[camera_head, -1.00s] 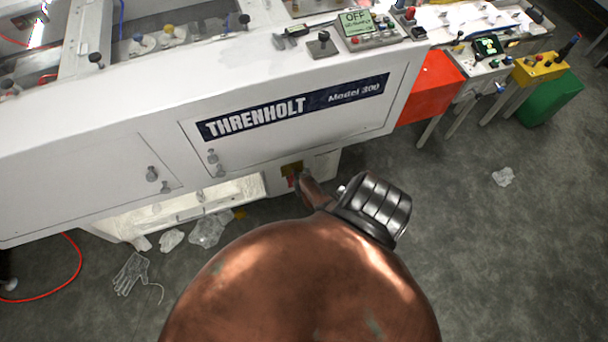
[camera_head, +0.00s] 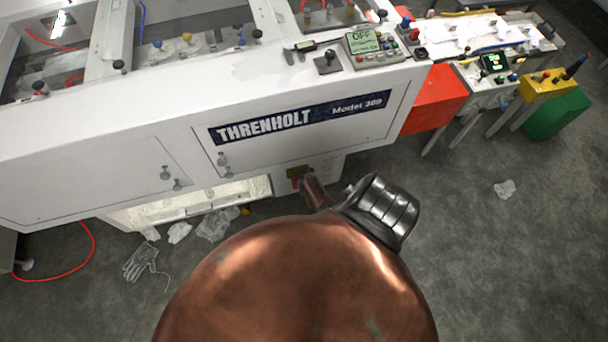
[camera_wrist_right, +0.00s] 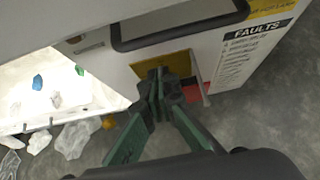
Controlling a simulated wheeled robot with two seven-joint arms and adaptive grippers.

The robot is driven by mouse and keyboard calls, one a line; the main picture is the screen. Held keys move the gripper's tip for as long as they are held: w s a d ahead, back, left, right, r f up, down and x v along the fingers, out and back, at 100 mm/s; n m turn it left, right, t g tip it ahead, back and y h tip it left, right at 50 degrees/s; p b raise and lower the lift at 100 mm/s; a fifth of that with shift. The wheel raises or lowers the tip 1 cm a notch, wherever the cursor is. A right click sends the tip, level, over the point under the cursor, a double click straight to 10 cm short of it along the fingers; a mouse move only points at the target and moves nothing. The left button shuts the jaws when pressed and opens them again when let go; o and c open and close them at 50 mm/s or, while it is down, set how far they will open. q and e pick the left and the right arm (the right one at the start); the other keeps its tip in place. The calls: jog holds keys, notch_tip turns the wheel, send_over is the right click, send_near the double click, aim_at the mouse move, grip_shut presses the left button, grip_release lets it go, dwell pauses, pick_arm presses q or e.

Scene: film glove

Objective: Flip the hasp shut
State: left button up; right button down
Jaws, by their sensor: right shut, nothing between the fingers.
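A small yellow plate with a red part (camera_head: 297,172) sits low on the white machine's front, below the Threnholt panel. In the right wrist view the yellow plate (camera_wrist_right: 168,66) is partly behind my fingers, with a red patch (camera_wrist_right: 192,94) and a thin pale metal strip (camera_wrist_right: 203,84) to their right. I cannot clearly tell which piece is the hasp or how far it is swung. My right gripper (camera_wrist_right: 160,84) is shut and empty, its fingertips in front of the plate; contact is unclear. In the head view my right arm hides most of this gripper. My left gripper is not in view.
A black handle frame (camera_wrist_right: 180,22) juts out above the plate. A lit white opening (camera_wrist_right: 50,90) lies to its left. Crumpled film (camera_head: 216,224) and a glove (camera_head: 140,262) lie on the floor. A red box (camera_head: 434,97) stands at right; the floor there is mostly clear.

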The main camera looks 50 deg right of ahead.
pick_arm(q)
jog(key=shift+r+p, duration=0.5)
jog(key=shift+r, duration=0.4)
pick_arm(e)
jog(key=shift+w+d+r, duration=0.15)
jog(key=shift+r, duration=0.3)
jog(key=shift+w+d+r, duration=0.1)
jog(key=shift+w+r, duration=0.05)
jog(key=shift+r, duration=0.25)
pick_arm(q)
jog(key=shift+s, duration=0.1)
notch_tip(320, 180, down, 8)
jog(key=b, duration=0.8)
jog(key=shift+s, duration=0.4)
pick_arm(e)
jog(key=s+a+f+m+g+y, duration=0.2)
jog(key=s+a+f+m, duration=0.4)
jog(key=s+m, duration=0.3)
jog(key=s+a+f+m+g+y, duration=0.1)
jog(key=s+a+f+m, duration=0.6)
jog(key=s, duration=1)
jog(key=s+a+f+m+g+y, duration=0.2)
jog(key=s+a+f+m+g, duration=0.2)
jog(key=s+a+f+m, duration=0.3)
jog(key=s+f+m, duration=0.1)
jog(key=s+m, duration=0.3)
jog(key=s, duration=0.3)
jog(key=shift+y, duration=0.3)
